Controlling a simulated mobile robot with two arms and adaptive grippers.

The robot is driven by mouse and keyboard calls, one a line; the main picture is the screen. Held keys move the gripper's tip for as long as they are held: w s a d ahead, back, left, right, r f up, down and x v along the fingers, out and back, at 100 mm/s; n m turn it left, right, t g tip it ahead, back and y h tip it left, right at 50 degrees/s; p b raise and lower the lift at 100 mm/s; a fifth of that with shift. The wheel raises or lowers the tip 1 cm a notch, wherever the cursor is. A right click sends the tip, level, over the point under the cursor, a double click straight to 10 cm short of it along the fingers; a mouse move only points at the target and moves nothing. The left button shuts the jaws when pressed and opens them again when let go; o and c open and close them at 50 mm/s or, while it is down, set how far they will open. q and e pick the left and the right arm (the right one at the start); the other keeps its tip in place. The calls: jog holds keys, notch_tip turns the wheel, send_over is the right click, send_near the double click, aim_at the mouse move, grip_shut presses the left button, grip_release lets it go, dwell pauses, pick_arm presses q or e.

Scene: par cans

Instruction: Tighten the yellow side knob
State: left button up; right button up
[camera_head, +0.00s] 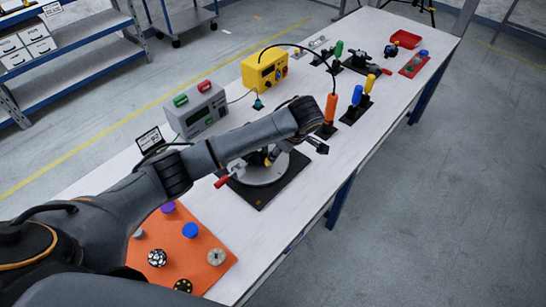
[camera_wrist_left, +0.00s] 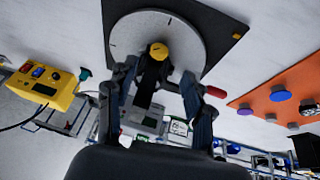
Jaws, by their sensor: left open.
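The yellow side knob (camera_wrist_left: 158,50) shows in the left wrist view on a dark stem, in front of a round grey disc (camera_wrist_left: 125,38) on a black base plate (camera_wrist_left: 226,20). My left gripper (camera_wrist_left: 159,74) is open, with one finger on each side of the knob's stem. I cannot tell whether either finger touches it. In the head view my left arm reaches over the fixture, whose black base plate (camera_head: 262,200) and grey disc (camera_head: 262,179) show below the arm. The knob is mostly hidden there. My right gripper is not in view.
A red-handled lever (camera_head: 222,181) sticks out beside the disc. An orange mat (camera_head: 205,270) with several knobs lies nearer. A grey meter (camera_head: 200,112), a yellow box (camera_head: 265,72) and an upright orange-handled tool (camera_head: 330,108) stand nearby. The table's right edge strip is clear.

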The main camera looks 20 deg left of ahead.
pick_arm(q)
jog(key=x, duration=0.8)
jog(key=shift+a+f+p, duration=0.1)
jog(key=shift+a+p, duration=0.15)
jog(key=shift+p, duration=0.05)
jog(key=shift+w+a+f, duration=0.2)
jog(key=shift+a+f, duration=0.05)
jog(key=shift+f, duration=0.4)
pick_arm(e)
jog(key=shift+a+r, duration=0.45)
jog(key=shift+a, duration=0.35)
pick_arm(q)
grip_shut()
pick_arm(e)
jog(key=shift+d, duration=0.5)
